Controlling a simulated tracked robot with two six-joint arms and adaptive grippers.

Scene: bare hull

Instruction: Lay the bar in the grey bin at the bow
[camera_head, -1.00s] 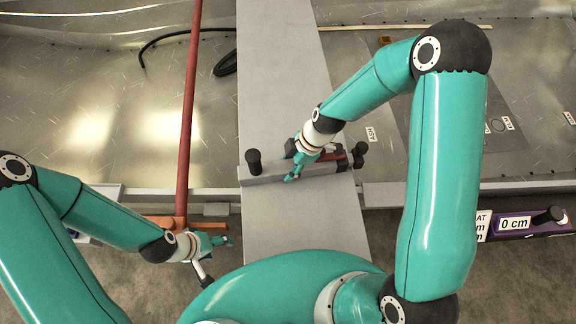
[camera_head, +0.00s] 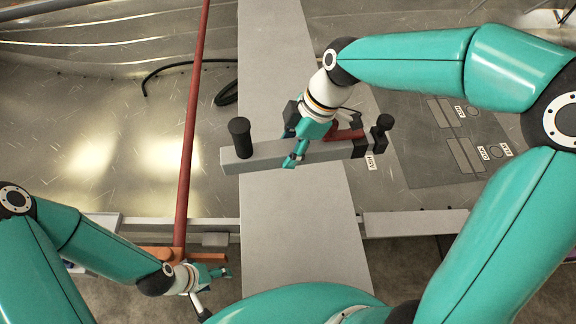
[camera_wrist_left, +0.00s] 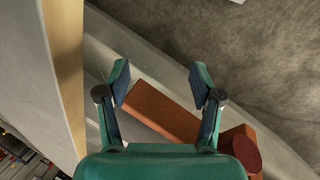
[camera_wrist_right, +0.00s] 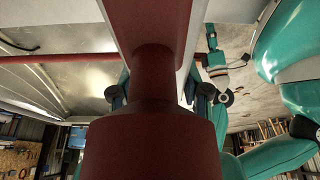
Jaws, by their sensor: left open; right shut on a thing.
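The grey bar (camera_head: 265,157) has a black knob standing at each end and a dark red piece near its right end. My right gripper (camera_head: 297,146) is shut on the bar near its middle and holds it crosswise over the long grey plank. In the right wrist view a dark red part (camera_wrist_right: 150,130) fills the middle and hides much of the grip. My left gripper (camera_head: 222,272) is open, low at the left. In the left wrist view its spread fingers (camera_wrist_left: 163,92) are either side of an orange piece (camera_wrist_left: 160,110). I cannot make out a grey bin.
The grey plank (camera_head: 297,215) runs lengthwise through the middle. A dark red pole (camera_head: 190,130) stands left of it, near the orange piece (camera_head: 150,252). A black hose (camera_head: 175,65) lies on the metal hull floor (camera_head: 110,140). The floor at right bears small labels (camera_head: 484,152).

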